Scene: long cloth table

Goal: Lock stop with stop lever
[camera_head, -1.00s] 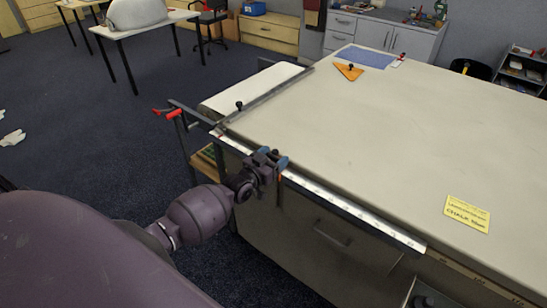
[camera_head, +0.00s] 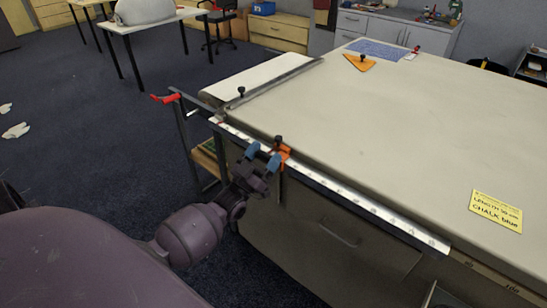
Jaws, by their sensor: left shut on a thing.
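The orange stop (camera_head: 285,152) with a black knob on top sits on the white-marked ruler rail (camera_head: 350,196) along the table's front edge. My left gripper (camera_head: 263,157) is just in front and to the left of it, with its blue fingertips close against it. The gripper is shut on a small part at the stop's front, which I take to be the stop lever; the fingers hide most of it. The lever's exact angle cannot be told. My right gripper is not in view.
The cloth table (camera_head: 400,130) is mostly clear. A yellow note (camera_head: 496,211) lies at its right, and an orange triangle (camera_head: 359,63) and blue mat (camera_head: 376,50) at its far end. A red-handled rod (camera_head: 166,98) juts out at the left corner.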

